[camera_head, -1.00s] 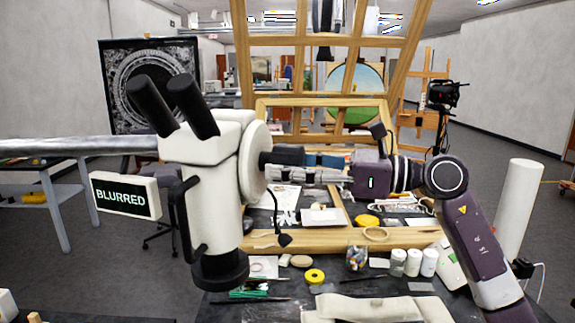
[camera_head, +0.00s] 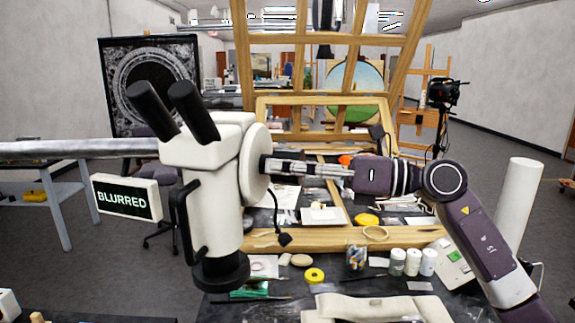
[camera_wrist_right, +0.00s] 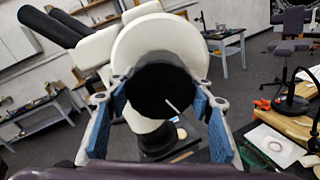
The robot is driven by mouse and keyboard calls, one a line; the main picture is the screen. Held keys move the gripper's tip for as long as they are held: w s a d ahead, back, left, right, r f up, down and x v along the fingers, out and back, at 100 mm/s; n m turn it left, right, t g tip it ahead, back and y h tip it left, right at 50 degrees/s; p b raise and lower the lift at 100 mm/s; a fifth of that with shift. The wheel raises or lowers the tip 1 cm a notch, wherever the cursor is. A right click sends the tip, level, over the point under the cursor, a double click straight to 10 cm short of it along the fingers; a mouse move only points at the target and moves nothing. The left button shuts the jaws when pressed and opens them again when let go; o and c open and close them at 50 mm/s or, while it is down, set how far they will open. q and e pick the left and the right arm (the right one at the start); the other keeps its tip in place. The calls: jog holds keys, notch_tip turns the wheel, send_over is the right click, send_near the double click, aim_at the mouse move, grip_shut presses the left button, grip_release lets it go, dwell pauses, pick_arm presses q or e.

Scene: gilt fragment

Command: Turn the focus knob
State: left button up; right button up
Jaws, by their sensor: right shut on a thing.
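A white microscope (camera_head: 212,185) with two black eyepieces stands at centre-left, with a round white housing on its right side. The black focus knob (camera_wrist_right: 160,88) juts from this housing and fills the space between my finger pads in the wrist view. It has a pale line on its face, slanting down to the right. My right gripper (camera_head: 270,166) is shut on the knob from the right; its blue-padded fingers (camera_wrist_right: 165,112) lie on either side. A display box (camera_head: 127,197) left of the microscope reads "BLURRED". My left gripper is not in view.
A wooden frame (camera_head: 400,237) stands behind the arm. The dark worktable below holds white jars (camera_head: 413,262), a yellow tape roll (camera_head: 314,275) and a pale cushion (camera_head: 372,308). A dark screen (camera_head: 150,85) shows a ring pattern at the back left.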

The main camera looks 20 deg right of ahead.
jog(key=shift+m, duration=0.6)
jog(key=o, duration=1.2)
jog(key=shift+c, duration=0.2)
jog(key=v, duration=1.2)
dwell(0.7)
